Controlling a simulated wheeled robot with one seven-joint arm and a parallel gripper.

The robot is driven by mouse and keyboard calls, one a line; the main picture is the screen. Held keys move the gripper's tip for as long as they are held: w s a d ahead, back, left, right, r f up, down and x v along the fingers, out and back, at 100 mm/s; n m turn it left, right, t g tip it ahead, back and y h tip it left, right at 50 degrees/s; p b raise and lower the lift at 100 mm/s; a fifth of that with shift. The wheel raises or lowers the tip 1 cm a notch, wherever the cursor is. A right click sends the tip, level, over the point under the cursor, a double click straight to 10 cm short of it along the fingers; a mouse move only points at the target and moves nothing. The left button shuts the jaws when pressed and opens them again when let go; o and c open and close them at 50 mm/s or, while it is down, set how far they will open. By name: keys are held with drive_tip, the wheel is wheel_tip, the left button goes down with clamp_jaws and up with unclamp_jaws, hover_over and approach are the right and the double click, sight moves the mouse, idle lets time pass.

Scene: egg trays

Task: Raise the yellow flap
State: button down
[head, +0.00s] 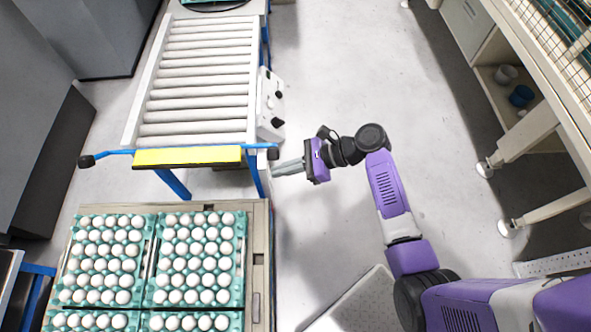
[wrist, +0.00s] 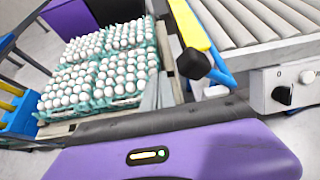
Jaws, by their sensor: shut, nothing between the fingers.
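The yellow flap (head: 187,156) is a flat strip along the front end of the roller conveyor (head: 197,80), on a blue bar with black end knobs. In the wrist view the flap (wrist: 188,24) shows at top centre, with a black knob (wrist: 194,64) at its near end. My gripper (head: 275,170) is shut and empty. Its fingertips are just right of the bar's right end, close to the knob; I cannot tell whether they touch. In the wrist view the grey fingers (wrist: 160,93) point towards the egg trays, left of the knob.
Teal egg trays (head: 151,262) full of white eggs stand on a pallet (head: 258,245) in front of the flap. A white control box (head: 270,104) with black knobs is on the conveyor's right side. Shelving (head: 530,120) stands far right. The floor between is clear.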

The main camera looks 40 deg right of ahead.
drive_tip(key=shift+w+a, duration=0.2)
drive_tip(key=shift+a, duration=0.1)
drive_tip(key=shift+w, duration=0.1)
drive_tip(key=w+d+b, duration=0.4)
drive_tip(key=w+d, duration=0.4)
drive_tip(key=w, duration=0.3)
drive_tip(key=shift+w+d, duration=0.2)
idle(0.7)
drive_tip(key=s+d+p, duration=0.4)
drive_tip(key=s+d, duration=0.3)
drive_tip(key=shift+s, duration=0.3)
idle(0.4)
